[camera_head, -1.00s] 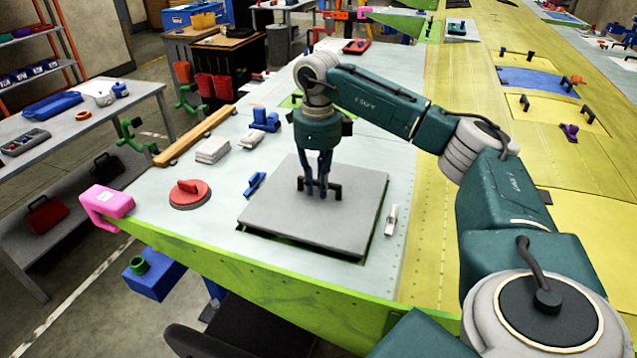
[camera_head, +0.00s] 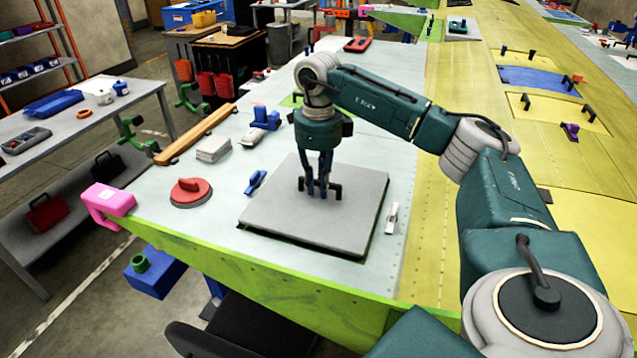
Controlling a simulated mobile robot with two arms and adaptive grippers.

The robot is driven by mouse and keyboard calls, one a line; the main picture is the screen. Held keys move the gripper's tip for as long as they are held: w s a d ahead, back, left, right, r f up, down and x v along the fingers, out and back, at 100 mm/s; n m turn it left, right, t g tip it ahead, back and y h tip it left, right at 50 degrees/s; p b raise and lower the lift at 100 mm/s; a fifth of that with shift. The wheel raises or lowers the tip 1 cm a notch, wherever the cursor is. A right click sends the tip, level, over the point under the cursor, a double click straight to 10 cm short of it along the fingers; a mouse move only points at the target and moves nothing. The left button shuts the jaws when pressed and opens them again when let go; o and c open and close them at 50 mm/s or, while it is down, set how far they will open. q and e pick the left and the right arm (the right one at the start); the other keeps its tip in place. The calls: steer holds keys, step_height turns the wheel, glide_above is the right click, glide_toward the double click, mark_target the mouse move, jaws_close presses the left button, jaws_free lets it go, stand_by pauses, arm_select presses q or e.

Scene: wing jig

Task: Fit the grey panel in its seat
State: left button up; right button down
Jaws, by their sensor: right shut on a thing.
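The grey panel (camera_head: 290,221) is a flat square plate with a black handle near its middle. It lies at the near end of the pale wing surface (camera_head: 215,235). A dark gap shows along its front edge, and I cannot tell whether it is fully down in its seat, which it hides. My right gripper (camera_head: 319,193) points straight down and is shut on the panel's black handle. My left gripper is not in view.
Around the panel lie a red round tool (camera_head: 190,193), a small blue clamp (camera_head: 255,182), a white tube (camera_head: 392,218) and a grey block (camera_head: 213,149). A pink clamp (camera_head: 108,203) sits on the green edge (camera_head: 250,280). A wooden bar (camera_head: 196,134) lies further left.

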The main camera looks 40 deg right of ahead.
steer(key=shift+f+b, duration=0.7)
steer(key=shift+f, duration=0.6)
steer(key=c, duration=1.6)
jaws_free()
steer(key=shift+o, duration=0.2)
step_height(320, 180, up, 12)
steer(key=shift+a, duration=0.1)
